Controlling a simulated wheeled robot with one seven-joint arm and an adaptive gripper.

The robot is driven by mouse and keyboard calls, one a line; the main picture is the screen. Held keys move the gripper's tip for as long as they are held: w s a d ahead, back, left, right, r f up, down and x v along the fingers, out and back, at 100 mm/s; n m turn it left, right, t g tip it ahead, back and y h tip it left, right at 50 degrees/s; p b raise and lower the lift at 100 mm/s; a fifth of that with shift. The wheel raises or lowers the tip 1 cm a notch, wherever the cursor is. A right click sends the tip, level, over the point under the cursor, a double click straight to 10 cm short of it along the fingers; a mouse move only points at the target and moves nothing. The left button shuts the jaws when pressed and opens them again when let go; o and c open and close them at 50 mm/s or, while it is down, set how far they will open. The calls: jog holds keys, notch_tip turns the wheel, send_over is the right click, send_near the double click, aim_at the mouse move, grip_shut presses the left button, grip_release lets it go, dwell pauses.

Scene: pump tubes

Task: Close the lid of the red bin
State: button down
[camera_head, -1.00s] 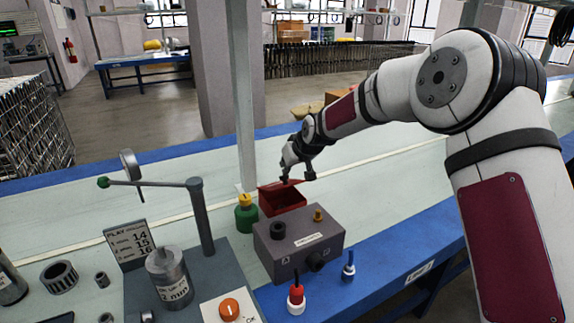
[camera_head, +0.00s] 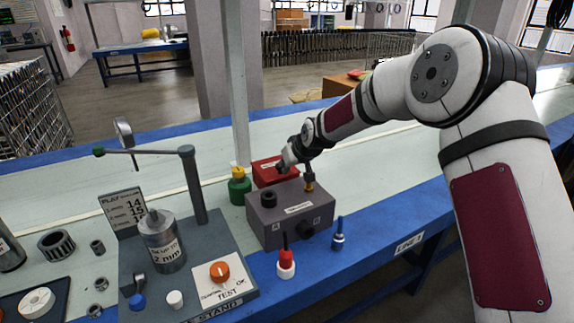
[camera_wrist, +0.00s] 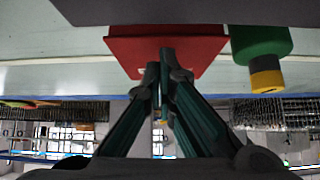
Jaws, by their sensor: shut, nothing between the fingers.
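The red bin (camera_head: 263,173) stands behind the grey box in the head view, partly hidden by my gripper and the box. Its red lid (camera_head: 266,163) looks lowered over the top, and the inside does not show. In the wrist view, the lid (camera_wrist: 200,50) is a broad flat red panel across the upper middle. My gripper (camera_head: 281,168) is at the lid in the head view. Its fingers are shut and empty, with the tips (camera_wrist: 160,54) against or just over the red panel; contact is not clear.
A green bottle with a yellow cap (camera_head: 239,186) stands close left of the bin. The grey box (camera_head: 285,219) with pegs is in front. A test stand (camera_head: 187,252) is at front left. The pale belt (camera_head: 400,145) behind and to the right is largely clear.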

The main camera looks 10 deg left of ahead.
jog(key=shift+s+d+f, duration=0.1)
dwell(0.4)
jog(key=s+d+r+m+g+h, duration=0.1)
jog(key=s+d+r, duration=0.6)
jog(key=s, duration=0.3)
jog(key=s+d+r+g+h, duration=0.1)
jog(key=s+d+r+h, duration=0.1)
jog(key=s+d+r, duration=0.6)
jog(key=s+d+m+g+h, duration=0.15)
jog(key=s+d, duration=0.25)
jog(key=s, duration=1)
jog(key=s+d+m+g, duration=0.2)
jog(key=s+d, duration=0.2)
jog(key=s, duration=0.9)
jog(key=s+d+m+g, duration=0.15)
jog(key=s+d, duration=0.25)
jog(key=s, duration=1)
notch_tip(320, 180, up, 26)
jog(key=t+p, duration=0.4)
jog(key=p, duration=2.1)
jog(key=shift+d+m, duration=0.2)
jog(key=shift+m, duration=0.1)
jog(key=shift+w+a, duration=0.1)
